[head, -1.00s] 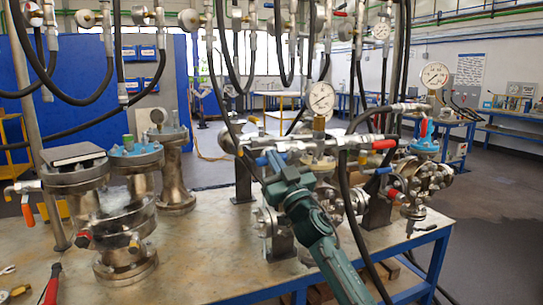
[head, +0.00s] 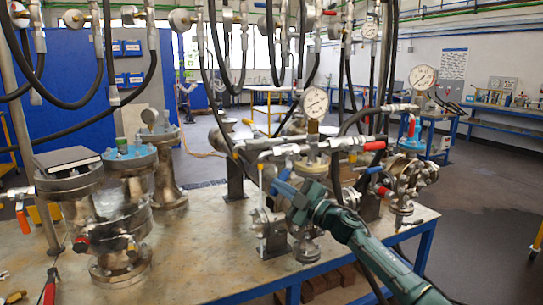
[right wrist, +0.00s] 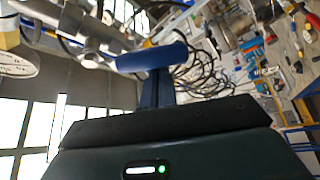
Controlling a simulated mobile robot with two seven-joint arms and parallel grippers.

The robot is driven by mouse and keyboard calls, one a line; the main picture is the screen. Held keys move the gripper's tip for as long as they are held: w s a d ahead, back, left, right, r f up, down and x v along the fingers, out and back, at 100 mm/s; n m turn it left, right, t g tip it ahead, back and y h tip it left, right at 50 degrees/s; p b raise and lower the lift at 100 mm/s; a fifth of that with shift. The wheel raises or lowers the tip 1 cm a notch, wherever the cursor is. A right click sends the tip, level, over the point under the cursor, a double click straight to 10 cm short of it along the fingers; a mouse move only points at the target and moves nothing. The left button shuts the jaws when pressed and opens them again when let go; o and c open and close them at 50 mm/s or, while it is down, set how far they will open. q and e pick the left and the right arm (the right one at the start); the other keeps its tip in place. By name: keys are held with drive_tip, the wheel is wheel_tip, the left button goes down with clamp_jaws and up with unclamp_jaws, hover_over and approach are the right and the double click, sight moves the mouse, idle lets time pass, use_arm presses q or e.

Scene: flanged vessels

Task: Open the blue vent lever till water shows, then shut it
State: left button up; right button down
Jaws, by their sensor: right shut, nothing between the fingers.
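The blue vent lever (head: 286,172) is on the pipework below the middle gauge in the head view. My right gripper (head: 275,185) is shut and empty, its fingertips close beside the lever. In the right wrist view the lever's blue handle (right wrist: 152,57) lies across the tips of my shut fingers (right wrist: 157,92). I cannot tell whether they touch. No water is seen at the vent; its outlet is not clear. My left gripper is not in view.
A pressure gauge (head: 315,102) and a red-handled valve (head: 374,146) stand close by. Black hoses hang around the pipework. Flanged vessels (head: 117,225) stand at the left of the bench (head: 205,250), whose front middle is clear.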

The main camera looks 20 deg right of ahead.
drive_tip(key=shift+w+d+f+n+g+h+p, duration=0.15)
drive_tip(key=shift+d+f+n+g+p, duration=0.15)
drive_tip(key=shift+d+n+g+p, duration=0.55)
drive_tip(key=shift+s+d+f+n+g+h+p, duration=0.1)
drive_tip(key=shift+d+f+n+g+p, duration=0.15)
drive_tip(key=shift+d+n, duration=0.7)
drive_tip(key=shift+w+d+f+n+g+h+p, duration=0.15)
drive_tip(key=shift+d+f+n+g+p, duration=0.3)
drive_tip(key=shift+n, duration=0.95)
drive_tip(key=shift+s+r, duration=0.1)
drive_tip(key=shift+a, duration=0.15)
